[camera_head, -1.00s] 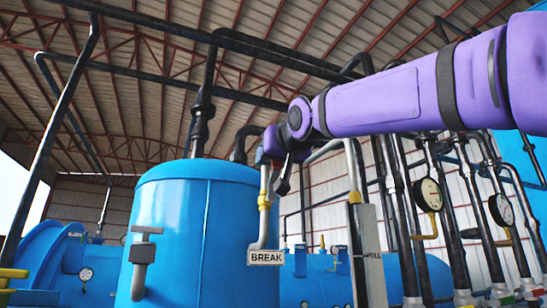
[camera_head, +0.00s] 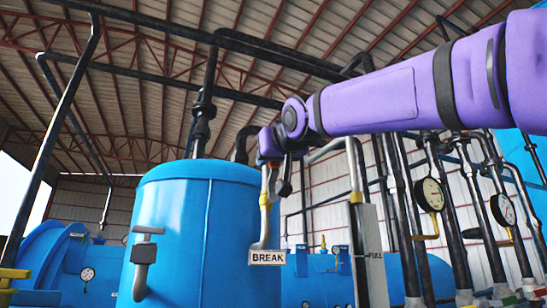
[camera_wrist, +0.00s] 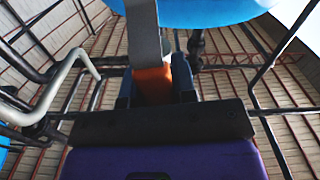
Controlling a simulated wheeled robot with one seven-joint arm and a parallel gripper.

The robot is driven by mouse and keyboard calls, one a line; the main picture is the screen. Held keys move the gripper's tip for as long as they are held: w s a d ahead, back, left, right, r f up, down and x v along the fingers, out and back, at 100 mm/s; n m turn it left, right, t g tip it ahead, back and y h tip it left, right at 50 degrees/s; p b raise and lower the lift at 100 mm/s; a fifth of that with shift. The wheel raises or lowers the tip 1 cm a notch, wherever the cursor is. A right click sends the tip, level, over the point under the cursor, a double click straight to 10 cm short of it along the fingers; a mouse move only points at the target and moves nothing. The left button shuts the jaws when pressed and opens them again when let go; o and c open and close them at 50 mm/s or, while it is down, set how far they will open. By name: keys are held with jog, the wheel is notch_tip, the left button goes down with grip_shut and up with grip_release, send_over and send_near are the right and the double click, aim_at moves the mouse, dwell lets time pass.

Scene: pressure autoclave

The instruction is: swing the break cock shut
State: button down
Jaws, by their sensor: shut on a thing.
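The break cock sits on a thin pale pipe (camera_head: 265,228) beside the blue vessel, above a white sign reading BREAK (camera_head: 266,258). My gripper (camera_head: 273,167) is at the upper end of this pipe. In the wrist view an orange piece (camera_wrist: 153,84), apparently the cock's handle, lies between my two dark fingers, and they are shut on it. A grey pipe runs up from it in that view. In the head view the handle is mostly hidden by my gripper, so its exact angle cannot be told.
The large blue vessel (camera_head: 183,235) stands just left of the cock. A pale bent pipe and a grey box marked FULL (camera_head: 375,255) stand to the right. Pressure gauges (camera_head: 432,194) on dark pipes are farther right. Overhead are dark pipes.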

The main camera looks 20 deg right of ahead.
jog(key=a+f+n, duration=0.8)
jog(key=f+n, duration=0.1)
jog(key=n, duration=0.7)
dwell(0.3)
jog(key=shift+f+n, duration=0.2)
jog(key=shift+n, duration=0.1)
jog(key=c, duration=0.9)
grip_release()
jog(key=shift+r, duration=0.1)
jog(key=shift+s, duration=0.1)
jog(key=s, duration=1)
jog(key=shift+s, duration=0.35)
